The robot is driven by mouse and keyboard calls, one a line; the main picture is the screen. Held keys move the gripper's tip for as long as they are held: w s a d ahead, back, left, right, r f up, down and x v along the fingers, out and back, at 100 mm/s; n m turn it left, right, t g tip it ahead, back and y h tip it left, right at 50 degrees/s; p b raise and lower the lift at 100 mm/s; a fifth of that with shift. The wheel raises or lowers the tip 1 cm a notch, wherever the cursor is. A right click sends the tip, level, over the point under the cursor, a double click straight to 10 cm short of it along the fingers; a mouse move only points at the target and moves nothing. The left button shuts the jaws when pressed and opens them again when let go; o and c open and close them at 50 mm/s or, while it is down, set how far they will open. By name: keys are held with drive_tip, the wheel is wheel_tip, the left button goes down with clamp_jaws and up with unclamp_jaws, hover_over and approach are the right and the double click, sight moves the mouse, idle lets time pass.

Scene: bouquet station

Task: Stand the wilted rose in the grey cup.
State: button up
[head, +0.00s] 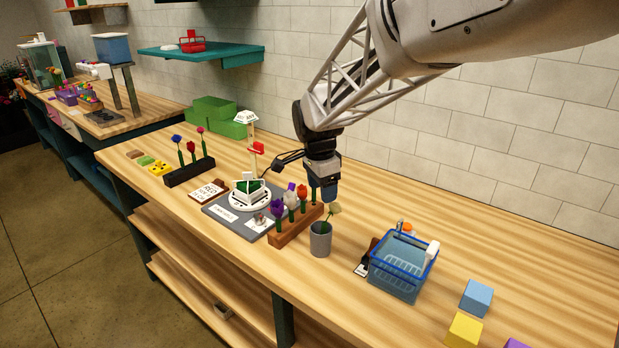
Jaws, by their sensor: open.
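The grey cup (320,243) stands upright on the wooden bench, just right of the brown flower rack. A flower with a pale, dull yellow-green head (334,208), which looks like the wilted rose, leans to the right with its green stem going down into the cup's mouth. My gripper (328,198) points down just above and behind the cup, close to the flower head. It appears empty. Its fingertips are small and dark here, and I cannot tell whether they touch the flower.
The brown rack (285,236) beside the cup holds purple, white and red flowers. A black rack (190,172) with several flowers stands further left. A blue basket (398,278) is to the right, with blue (476,298) and yellow (463,330) blocks beyond. Bench in front of the cup is clear.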

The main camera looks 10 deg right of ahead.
drive_tip(key=shift+r, duration=0.6)
drive_tip(key=shift+a+r, duration=0.15)
drive_tip(key=shift+r, duration=0.85)
drive_tip(key=shift+s+r, duration=0.1)
drive_tip(key=shift+r, duration=0.9)
drive_tip(key=s+d+f+n, duration=0.1)
drive_tip(key=s+n, duration=0.3)
drive_tip(key=s, duration=0.7)
drive_tip(key=s+d+n+t, duration=0.1)
drive_tip(key=s+d+n, duration=0.2)
drive_tip(key=s, duration=0.8)
drive_tip(key=s+d+f+n+t+y, duration=0.1)
drive_tip(key=s+d+n, duration=0.1)
drive_tip(key=s+n, duration=0.5)
drive_tip(key=s, duration=0.3)
drive_tip(key=shift+s+d+f, duration=0.35)
drive_tip(key=shift+s+d, duration=0.05)
